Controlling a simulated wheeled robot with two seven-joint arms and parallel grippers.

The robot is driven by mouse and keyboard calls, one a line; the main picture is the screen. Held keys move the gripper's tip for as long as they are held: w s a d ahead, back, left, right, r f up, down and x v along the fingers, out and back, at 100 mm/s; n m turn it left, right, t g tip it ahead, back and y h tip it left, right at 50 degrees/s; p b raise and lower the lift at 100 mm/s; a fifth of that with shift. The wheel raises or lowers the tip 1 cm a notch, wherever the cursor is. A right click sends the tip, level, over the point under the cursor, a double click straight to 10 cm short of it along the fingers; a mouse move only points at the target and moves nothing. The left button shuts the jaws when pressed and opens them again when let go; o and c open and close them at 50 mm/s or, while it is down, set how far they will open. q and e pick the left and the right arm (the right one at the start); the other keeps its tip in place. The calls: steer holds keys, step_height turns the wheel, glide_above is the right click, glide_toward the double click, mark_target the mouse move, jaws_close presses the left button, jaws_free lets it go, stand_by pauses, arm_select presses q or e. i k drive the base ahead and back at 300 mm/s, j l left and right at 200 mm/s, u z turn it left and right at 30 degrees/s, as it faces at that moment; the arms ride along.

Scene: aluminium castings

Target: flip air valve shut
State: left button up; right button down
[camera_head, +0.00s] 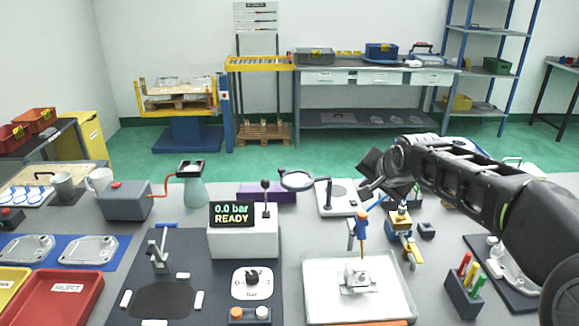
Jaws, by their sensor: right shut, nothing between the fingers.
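The white test box (243,240) shows "0.0 bar READY" on its display. A short lever with a black knob (265,186) stands roughly upright at the box's right side; it looks like the air valve, but I cannot be sure. A round dial (252,282) with a black knob, marked "bar", lies in front of the box. My right gripper (368,181) comes in from the right, shut and empty. My left gripper is not in view.
A white tray (312,309) holds a casting (358,276) with a blue-handled tool above it. A magnifier (297,180) stands behind the box. A blue-handled clamp (159,250) is on the left. A pen holder (463,294) stands at right. A red bin (62,303) is front left.

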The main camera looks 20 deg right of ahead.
mark_target(410, 241)
steer(key=k+j, duration=0.2)
steer(key=k, duration=0.3)
steer(key=k+j, duration=0.15)
steer(key=k, duration=0.3)
